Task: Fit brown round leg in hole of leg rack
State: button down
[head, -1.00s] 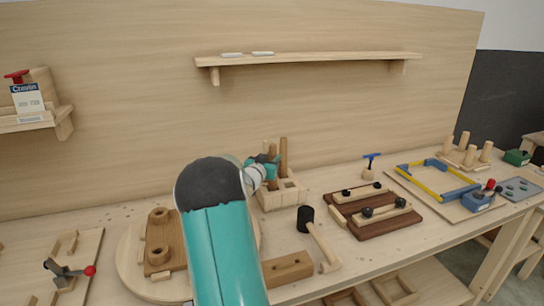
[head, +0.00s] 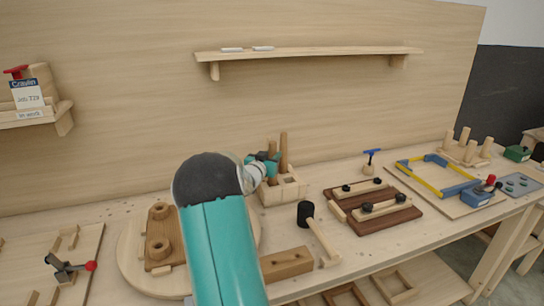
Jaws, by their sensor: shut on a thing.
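The leg rack (head: 290,189) is a light wooden block with square openings, standing on the bench against the back panel. A brown round leg (head: 284,152) stands upright in it. Another brown leg (head: 271,149) shows just left of that one, at my gripper (head: 269,165). My gripper is at the rack's left side and is shut on this left leg. The leg's lower end is at the rack, but my gripper and arm partly hide it, so I cannot tell how deep it sits in a hole.
A black mallet (head: 306,213) and a wooden block (head: 287,264) lie in front of the rack. A brown clamped board (head: 373,208) lies to the right. A round board (head: 130,262) with a brown piece (head: 158,236) is at left. A shelf (head: 310,53) hangs above.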

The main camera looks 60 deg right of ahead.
aim_at(271, 148)
jog(key=shift+f, duration=0.2)
jog(key=c, duration=1.1)
grip_release()
jog(key=shift+o, duration=0.2)
jog(key=shift+r, duration=0.1)
jog(key=shift+r, duration=0.3)
notch_tip(271, 148, up, 3)
jog(key=shift+a+f, duration=0.1)
jog(key=s+a+r, duration=0.6)
jog(key=a+r, duration=0.3)
jog(key=a, duration=0.3)
jog(key=shift+s+a+r, duration=0.15)
jog(key=shift+s+r, duration=0.05)
